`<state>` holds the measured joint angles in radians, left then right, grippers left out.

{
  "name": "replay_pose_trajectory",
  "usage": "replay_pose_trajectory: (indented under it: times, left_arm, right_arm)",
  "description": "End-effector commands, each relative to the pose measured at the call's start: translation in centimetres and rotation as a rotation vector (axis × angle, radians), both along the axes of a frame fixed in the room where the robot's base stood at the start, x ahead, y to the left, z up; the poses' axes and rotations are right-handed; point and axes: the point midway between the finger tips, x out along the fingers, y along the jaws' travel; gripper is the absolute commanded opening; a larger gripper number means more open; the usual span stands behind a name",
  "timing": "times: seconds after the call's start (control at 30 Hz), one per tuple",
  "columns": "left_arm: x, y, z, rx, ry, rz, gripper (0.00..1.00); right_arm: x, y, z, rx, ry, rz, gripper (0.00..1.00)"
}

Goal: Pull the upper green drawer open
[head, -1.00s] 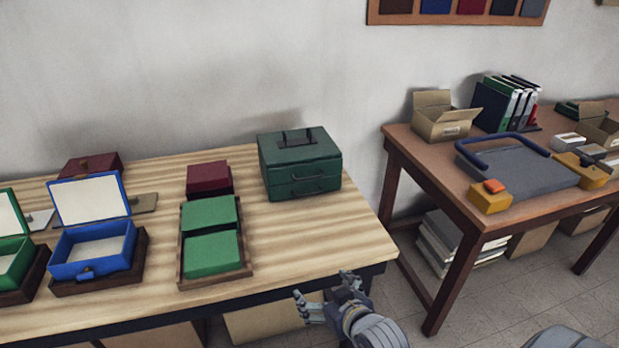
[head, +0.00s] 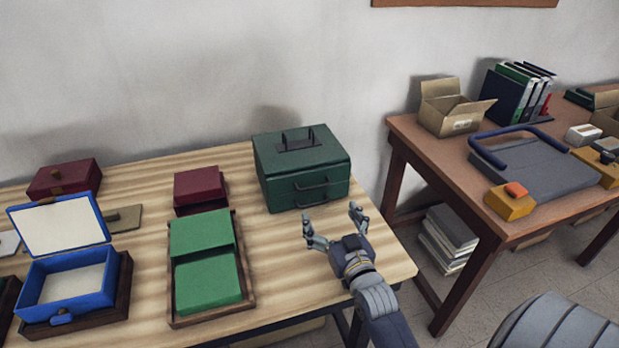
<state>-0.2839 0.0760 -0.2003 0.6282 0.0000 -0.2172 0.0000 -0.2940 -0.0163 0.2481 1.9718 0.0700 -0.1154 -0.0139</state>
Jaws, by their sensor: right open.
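The green drawer box (head: 302,167) stands at the back right of the striped wooden table (head: 290,262). It has a dark carrying handle on top and two drawers, one above the other, each with a dark bar handle. The upper drawer (head: 290,185) looks shut, and so does the lower drawer (head: 291,203). My right gripper (head: 332,227) is open and empty over the table, in front of and a little right of the box, with its fingers pointing toward it. It looks apart from the handles. My left gripper is not in view.
An open blue box (head: 66,285) stands farther left. Bare tabletop surrounds the gripper. A second table (head: 430,151) stands right, across a gap.

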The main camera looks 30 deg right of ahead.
Motion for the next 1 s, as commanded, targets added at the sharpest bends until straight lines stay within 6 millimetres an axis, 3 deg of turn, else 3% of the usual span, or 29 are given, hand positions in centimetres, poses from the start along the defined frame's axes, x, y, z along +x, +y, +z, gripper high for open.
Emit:
replay_pose_trajectory:
  times: [0.27,0.47,0.7,1.0]
  left_arm:
    - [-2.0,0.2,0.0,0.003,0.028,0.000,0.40]
    - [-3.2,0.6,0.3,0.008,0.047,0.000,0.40]
    - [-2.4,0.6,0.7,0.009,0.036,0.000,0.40]
    - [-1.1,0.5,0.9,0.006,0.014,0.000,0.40]
  right_arm:
    - [1.0,-0.3,0.1,0.000,-0.006,-0.002,0.89]
    - [4.1,-1.0,0.2,-0.001,-0.007,-0.001,0.89]
    - [8.0,-2.0,0.2,0.000,-0.006,-0.001,0.89]
    - [10.4,-2.6,0.0,-0.001,-0.003,-0.001,0.89]
